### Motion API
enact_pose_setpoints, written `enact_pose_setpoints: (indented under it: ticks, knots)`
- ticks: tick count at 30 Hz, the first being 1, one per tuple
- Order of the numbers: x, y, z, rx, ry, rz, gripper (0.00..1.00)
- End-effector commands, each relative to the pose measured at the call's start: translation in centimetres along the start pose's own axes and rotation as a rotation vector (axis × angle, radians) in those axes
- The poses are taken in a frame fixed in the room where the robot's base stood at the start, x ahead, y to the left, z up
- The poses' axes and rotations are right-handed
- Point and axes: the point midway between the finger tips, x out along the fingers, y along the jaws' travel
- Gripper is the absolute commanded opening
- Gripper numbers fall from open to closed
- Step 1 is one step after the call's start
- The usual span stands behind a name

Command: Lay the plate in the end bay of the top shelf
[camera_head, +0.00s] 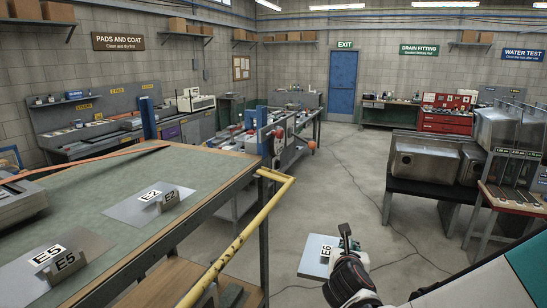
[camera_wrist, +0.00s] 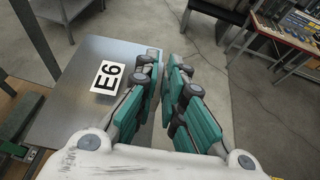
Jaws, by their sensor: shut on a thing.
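A flat grey metal plate labelled E6 (camera_head: 316,250) hangs over the floor in the lower middle of the head view. It also fills the left of the wrist view (camera_wrist: 75,120), with its label facing up. My gripper (camera_head: 344,240) is at the plate's right side and shut on it. In the wrist view, the green-padded fingers (camera_wrist: 164,62) are close together at the plate's right edge; the exact contact is hidden by the fingers. A rack with small labels (camera_head: 503,153) stands at the right; I cannot tell which bay is the end bay.
A workbench (camera_head: 200,170) at left carries plates E2 (camera_head: 130,207) and E5 (camera_head: 90,245). A yellow rail (camera_head: 240,240) runs along its right side, near the held plate. Steel sinks (camera_head: 425,160) stand on a dark bench at right. Open floor lies in the middle.

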Motion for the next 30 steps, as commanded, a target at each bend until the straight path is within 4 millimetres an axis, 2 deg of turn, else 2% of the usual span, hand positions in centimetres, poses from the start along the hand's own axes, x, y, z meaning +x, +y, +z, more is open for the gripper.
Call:
enact_pose_setpoints:
  ticks: [1, 21, 27, 30]
  knots:
    - [0.8, 0.0, -1.8, 0.0, 0.0, 0.0, 0.0]
    - [5.9, 0.0, -14.3, 0.0, 0.0, 0.0, 0.0]
    - [7.1, 0.0, -17.1, 0.0, 0.0, 0.0, 0.0]
    - [7.5, 0.0, -18.0, 0.0, 0.0, 0.0, 0.0]
